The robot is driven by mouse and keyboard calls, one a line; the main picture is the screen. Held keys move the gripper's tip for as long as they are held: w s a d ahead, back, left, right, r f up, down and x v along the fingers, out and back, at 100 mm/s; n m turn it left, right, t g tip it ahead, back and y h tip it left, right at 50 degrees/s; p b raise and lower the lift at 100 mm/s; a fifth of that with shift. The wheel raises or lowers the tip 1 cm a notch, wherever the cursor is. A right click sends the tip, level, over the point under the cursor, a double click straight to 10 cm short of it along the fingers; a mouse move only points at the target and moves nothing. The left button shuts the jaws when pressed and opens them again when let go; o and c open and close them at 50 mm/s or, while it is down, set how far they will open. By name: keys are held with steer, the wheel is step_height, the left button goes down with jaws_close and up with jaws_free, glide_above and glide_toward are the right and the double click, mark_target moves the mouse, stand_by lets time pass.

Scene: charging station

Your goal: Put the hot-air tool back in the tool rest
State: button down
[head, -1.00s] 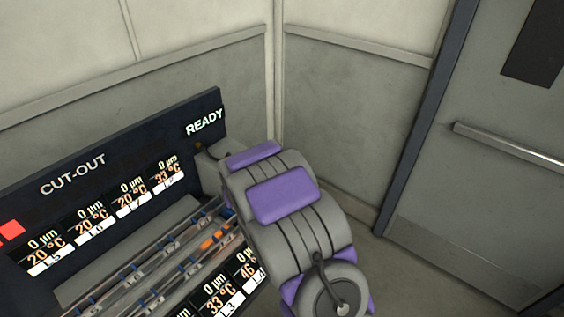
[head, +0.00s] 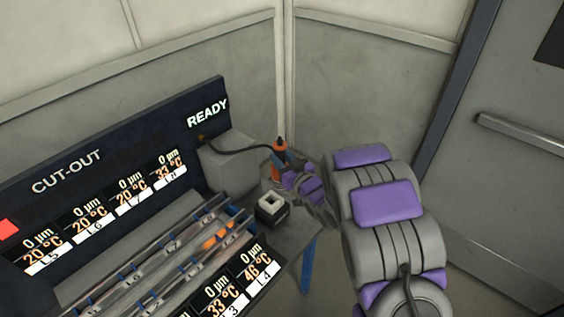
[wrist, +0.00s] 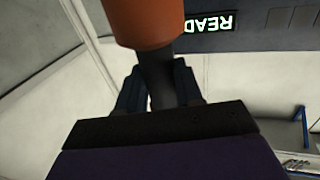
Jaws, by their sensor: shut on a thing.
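The hot-air tool (head: 279,159) is orange with a black top and a dark cable running left to a grey box. My gripper (head: 288,177) is shut on it at the back right of the bench. In the wrist view the tool's orange body (wrist: 144,20) and dark lower part (wrist: 158,78) stand between my gripper's fingers (wrist: 158,92). A small block with a pale square top and an opening (head: 271,203), which looks like the tool rest, stands on the bench in front of the tool. The tool is apart from it. The tool's lower end is hidden in the head view.
The grey box (head: 230,160) stands left of the tool. Rails with an orange glowing part (head: 217,238) and display panels (head: 252,275) fill the bench to the left. The READY board (head: 110,178) stands behind. A blue bench leg (head: 307,268) shows at right.

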mark_target(272, 168)
steer(key=a, duration=0.6)
steer(key=shift+g, duration=0.3)
steer(key=d, duration=0.2)
steer(key=d+f, duration=0.1)
steer(key=d, duration=0.1)
steer(key=shift+s+d, duration=0.15)
steer(key=shift+d+f, duration=0.15)
steer(key=shift+f, duration=0.3)
steer(key=shift+a+f+n, duration=0.3)
steer(key=shift+f, duration=0.6)
steer(key=shift+a+f, duration=0.1)
steer(key=shift+a, duration=0.65)
steer(key=shift+p, duration=0.3)
stand_by(1.0)
